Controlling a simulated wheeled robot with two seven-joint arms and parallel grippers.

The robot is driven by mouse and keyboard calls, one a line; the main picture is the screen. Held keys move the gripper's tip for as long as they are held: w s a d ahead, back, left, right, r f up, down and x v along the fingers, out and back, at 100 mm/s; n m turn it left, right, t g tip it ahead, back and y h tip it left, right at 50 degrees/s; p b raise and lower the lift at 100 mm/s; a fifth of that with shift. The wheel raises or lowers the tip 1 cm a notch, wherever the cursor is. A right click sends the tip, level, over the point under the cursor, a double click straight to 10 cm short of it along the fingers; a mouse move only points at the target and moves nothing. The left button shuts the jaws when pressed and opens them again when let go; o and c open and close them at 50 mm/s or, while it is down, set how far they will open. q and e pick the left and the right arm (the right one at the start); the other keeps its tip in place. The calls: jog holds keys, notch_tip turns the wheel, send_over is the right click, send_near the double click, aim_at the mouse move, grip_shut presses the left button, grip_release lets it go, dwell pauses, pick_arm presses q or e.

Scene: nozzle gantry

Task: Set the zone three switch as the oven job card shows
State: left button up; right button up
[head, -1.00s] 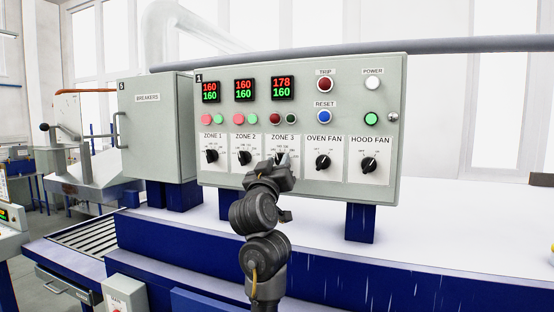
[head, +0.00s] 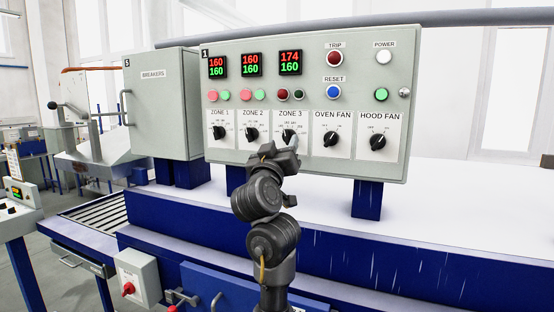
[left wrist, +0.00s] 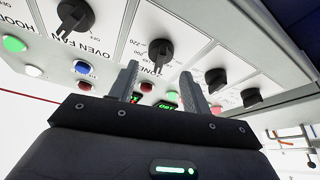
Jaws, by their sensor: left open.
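The zone three switch is a black rotary knob on a white plate (head: 290,116) on the grey control panel. In the head view my left gripper mostly hides the knob. In the left wrist view the knob (left wrist: 160,52) shows just beyond the open fingertips, roughly in line with the gap between them. My left gripper (head: 288,147) is open and empty in front of the panel; its fingers also show in the left wrist view (left wrist: 160,70). I cannot tell contact or the exact setting. The zone three display (head: 290,62) reads 174 over 160. I see no legible job card.
Zone one (head: 219,133), zone two (head: 251,134), oven fan (head: 331,139) and hood fan (head: 377,142) knobs share the row. Trip (head: 335,57) and reset (head: 334,90) buttons sit above. A breaker box (head: 165,110) stands at left.

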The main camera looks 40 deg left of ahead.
pick_arm(q)
jog(key=p+v, duration=0.2)
jog(key=v, duration=0.6)
jog(key=shift+d, duration=0.1)
